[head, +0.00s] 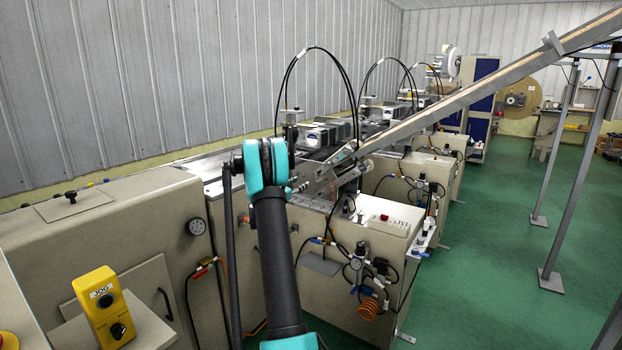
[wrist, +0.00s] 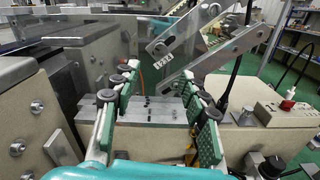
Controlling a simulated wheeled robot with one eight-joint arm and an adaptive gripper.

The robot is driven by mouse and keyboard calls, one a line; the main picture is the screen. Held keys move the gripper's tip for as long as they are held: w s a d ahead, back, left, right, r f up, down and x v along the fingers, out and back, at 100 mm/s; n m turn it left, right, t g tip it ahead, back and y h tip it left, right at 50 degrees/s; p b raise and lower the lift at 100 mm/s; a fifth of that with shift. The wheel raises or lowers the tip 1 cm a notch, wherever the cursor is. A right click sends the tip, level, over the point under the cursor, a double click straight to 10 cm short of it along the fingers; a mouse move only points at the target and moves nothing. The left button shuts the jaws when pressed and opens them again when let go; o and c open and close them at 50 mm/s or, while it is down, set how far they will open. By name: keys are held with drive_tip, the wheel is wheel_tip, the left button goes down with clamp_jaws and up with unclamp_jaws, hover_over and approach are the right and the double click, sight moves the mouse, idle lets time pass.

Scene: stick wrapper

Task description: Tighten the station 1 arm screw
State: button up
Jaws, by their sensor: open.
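My gripper (wrist: 158,80) is open and empty in the wrist view, its two green-padded fingers apart on either side of a flat metal block (wrist: 158,112). Beyond the fingertips, slanted metal arms (wrist: 215,55) cross above the machine. In the head view, my arm hides most of the gripper by the nearest station (head: 328,183).
A long sloping conveyor (head: 460,98) rises to the right from the nearest station. A control box with a red button (wrist: 288,104) stands at right. Black cables arch overhead. A yellow jog box (head: 104,305) is at front left. Green floor (head: 490,270) is open at right.

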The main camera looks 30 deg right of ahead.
sight(314, 175)
drive_tip(key=x, duration=1.1)
clamp_jaws()
